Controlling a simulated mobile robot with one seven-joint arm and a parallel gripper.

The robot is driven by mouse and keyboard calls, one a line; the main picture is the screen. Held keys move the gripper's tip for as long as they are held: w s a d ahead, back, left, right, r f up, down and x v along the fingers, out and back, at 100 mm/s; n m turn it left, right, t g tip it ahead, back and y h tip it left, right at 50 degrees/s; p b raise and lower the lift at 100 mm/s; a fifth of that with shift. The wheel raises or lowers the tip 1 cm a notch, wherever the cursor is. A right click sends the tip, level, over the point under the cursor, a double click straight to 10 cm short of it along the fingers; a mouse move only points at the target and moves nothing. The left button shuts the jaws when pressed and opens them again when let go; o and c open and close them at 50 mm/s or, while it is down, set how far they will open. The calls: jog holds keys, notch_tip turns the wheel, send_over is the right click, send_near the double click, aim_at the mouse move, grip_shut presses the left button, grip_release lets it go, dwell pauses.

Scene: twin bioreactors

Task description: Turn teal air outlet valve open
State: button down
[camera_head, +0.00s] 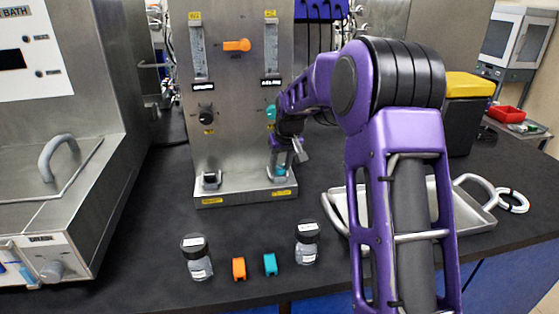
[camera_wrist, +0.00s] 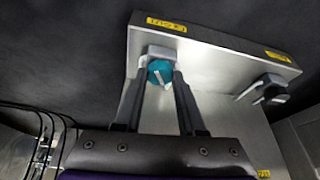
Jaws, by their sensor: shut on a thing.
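The teal valve (camera_wrist: 157,67) sits in a grey fitting on the steel base, at the upper middle of the wrist view. In the head view the teal valve (camera_head: 281,171) shows low on the right side of the panel. My gripper (camera_wrist: 161,78) has its two fingers on either side of the valve knob and is shut on it. A light handle or pointer strip lies across the knob, slanted in the wrist view. In the head view my gripper (camera_head: 285,156) partly hides the valve.
A dark valve (camera_head: 210,180) sits at the base's left. An orange knob (camera_head: 237,45) and another teal knob (camera_head: 271,112) are on the panel. Jars (camera_head: 197,258) (camera_head: 307,243), an orange clip (camera_head: 239,268) and a teal clip (camera_head: 270,264) stand in front. A metal tray (camera_head: 470,221) is right.

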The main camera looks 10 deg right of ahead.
jog(key=n+p, duration=0.1)
jog(key=n, duration=0.1)
jog(key=n+y+p, duration=0.1)
jog(key=n, duration=0.1)
jog(key=n+g+y+p, duration=0.1)
jog(key=n, duration=0.1)
jog(key=shift+w+d+r+n, duration=0.1)
jog(key=shift+d+n, duration=0.2)
jog(key=shift+d, duration=0.05)
jog(key=n+p, duration=0.1)
jog(key=n, duration=0.1)
jog(key=n+g+y+p, duration=0.1)
jog(key=n, duration=0.2)
jog(key=shift+w+d+g+p, duration=0.1)
jog(key=shift+w+g+p, duration=0.1)
jog(key=shift+g+p, duration=0.1)
jog(key=shift+n+y, duration=0.3)
jog(key=c, duration=0.5)
grip_release()
jog(key=p+v, duration=0.1)
jog(key=v, duration=1.6)
jog(key=shift+w, duration=0.15)
